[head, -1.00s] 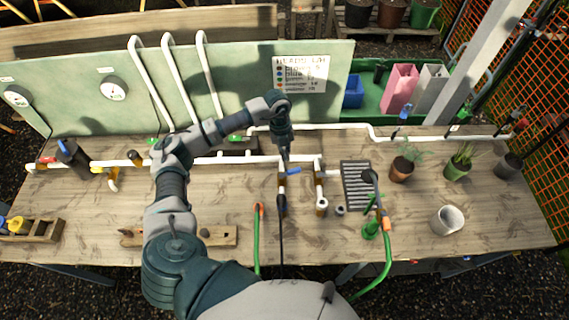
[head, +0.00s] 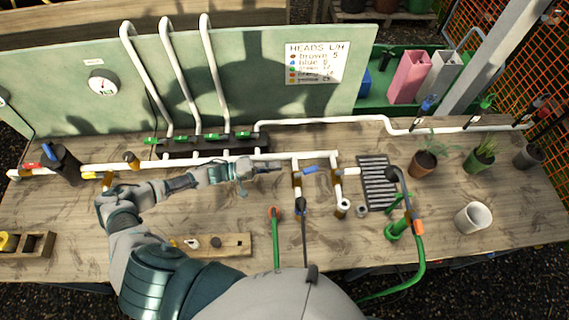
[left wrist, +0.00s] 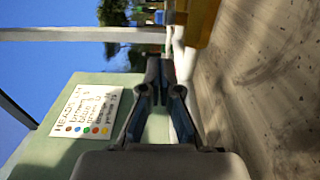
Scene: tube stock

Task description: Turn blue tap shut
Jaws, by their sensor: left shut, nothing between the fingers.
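The blue tap handle (head: 311,170) sits on a short brass-and-white branch pipe (head: 297,188) near the middle of the bench. It points to the right, across the branch. My left gripper (head: 277,167) is shut and empty, low over the bench and just left of this tap. It points right, towards the tap, with a small gap seeming to separate them. In the left wrist view the shut fingertips (left wrist: 166,62) are in the middle, with a yellow-brown piece beyond; the blue handle is not clear there. My right gripper is not in view.
White pipe (head: 200,163) runs along the bench behind my arm, with green-handled valves (head: 198,138) behind it. A grate (head: 378,183), a green hose (head: 420,255) and potted plants (head: 424,165) stand right. The green board (head: 240,80) is at the back.

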